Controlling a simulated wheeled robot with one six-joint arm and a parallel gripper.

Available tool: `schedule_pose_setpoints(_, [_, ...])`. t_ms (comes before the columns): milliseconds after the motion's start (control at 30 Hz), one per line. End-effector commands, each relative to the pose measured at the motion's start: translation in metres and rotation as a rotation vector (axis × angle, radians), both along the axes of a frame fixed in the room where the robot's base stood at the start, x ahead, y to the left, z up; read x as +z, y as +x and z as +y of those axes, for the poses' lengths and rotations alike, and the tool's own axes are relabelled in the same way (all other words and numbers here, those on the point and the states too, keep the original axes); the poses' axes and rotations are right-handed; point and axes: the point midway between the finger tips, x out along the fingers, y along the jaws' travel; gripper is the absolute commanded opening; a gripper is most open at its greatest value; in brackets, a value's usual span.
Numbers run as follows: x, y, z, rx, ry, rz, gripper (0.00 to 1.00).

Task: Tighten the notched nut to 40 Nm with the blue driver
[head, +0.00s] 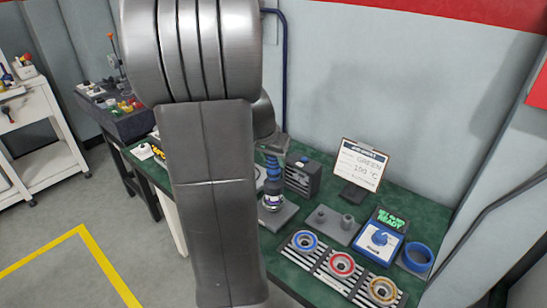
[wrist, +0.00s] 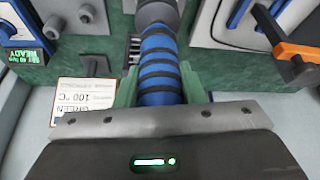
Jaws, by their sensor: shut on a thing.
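My gripper (wrist: 159,88) is shut on the blue driver (wrist: 158,65), a blue handle with dark bands, with one green finger on each side. In the head view the driver (head: 271,170) stands about upright under my gripper, partly hidden by my arm. Its lower end is at a round metal fitting (head: 272,201) on a grey base plate (head: 284,218). I cannot make out the notched nut, nor whether the driver tip is engaged on it.
A sign (head: 360,165) reads GREEN 100 °C. A blue-framed device (head: 380,237) shows READY in green. A dark box (head: 302,177) stands behind the driver.

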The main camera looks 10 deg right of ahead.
Motion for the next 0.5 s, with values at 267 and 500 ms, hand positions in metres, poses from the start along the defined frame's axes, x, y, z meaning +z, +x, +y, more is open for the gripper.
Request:
schedule_pose_setpoints(267, [-0.0038,0.0004,-0.0001,0.000,-0.001,-0.002,0.08])
schedule_pose_setpoints(500, [-0.0070,0.0004,-0.0001,0.000,-0.001,-0.002,0.08])
